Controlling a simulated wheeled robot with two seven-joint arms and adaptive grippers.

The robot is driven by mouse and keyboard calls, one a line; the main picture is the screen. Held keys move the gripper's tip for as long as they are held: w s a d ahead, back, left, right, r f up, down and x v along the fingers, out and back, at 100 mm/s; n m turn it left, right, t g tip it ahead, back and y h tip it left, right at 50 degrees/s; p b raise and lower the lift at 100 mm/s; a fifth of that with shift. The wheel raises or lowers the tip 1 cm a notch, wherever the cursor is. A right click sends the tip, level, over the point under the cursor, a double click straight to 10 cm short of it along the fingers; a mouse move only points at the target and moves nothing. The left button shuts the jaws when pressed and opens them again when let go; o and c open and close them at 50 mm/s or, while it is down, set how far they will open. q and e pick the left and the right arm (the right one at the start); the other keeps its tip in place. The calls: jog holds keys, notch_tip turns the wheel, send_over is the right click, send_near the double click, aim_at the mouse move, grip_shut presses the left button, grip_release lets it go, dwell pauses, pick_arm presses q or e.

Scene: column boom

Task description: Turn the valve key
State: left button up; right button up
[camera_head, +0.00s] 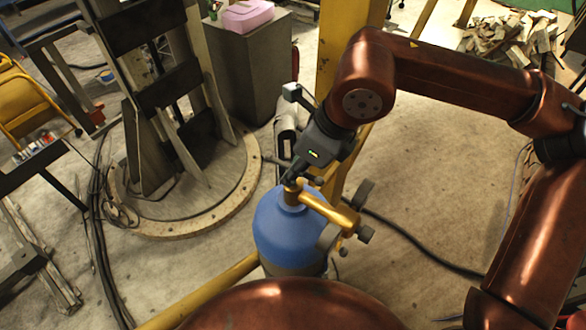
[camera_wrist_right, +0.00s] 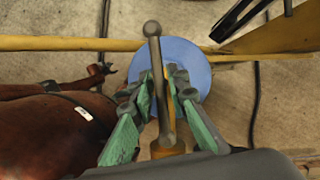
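A blue gas cylinder (camera_head: 280,235) stands upright, with a brass valve (camera_head: 330,210) on top. The valve key is a grey bar with a ball end. It shows best in the right wrist view (camera_wrist_right: 155,60), lying over the blue cylinder top (camera_wrist_right: 190,55). My right gripper (camera_wrist_right: 163,82) is at the key, with a green-padded finger on each side of the bar. A strip of brass shows between the bar and the right-hand finger, so the fingers look apart. In the head view, my right gripper (camera_head: 292,182) hides part of the key and valve top. My left gripper is out of view.
A yellow post (camera_head: 338,50) rises behind the cylinder, and a yellow rail (camera_head: 205,295) runs low beside it. A grey column on a round base (camera_head: 200,220) stands left. A grey cabinet (camera_head: 250,65) stands behind. Cables cross the floor; the floor at right is mostly clear.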

jog(key=o, duration=0.3)
jog(key=v, duration=1.2)
jog(key=shift+s+a, duration=0.1)
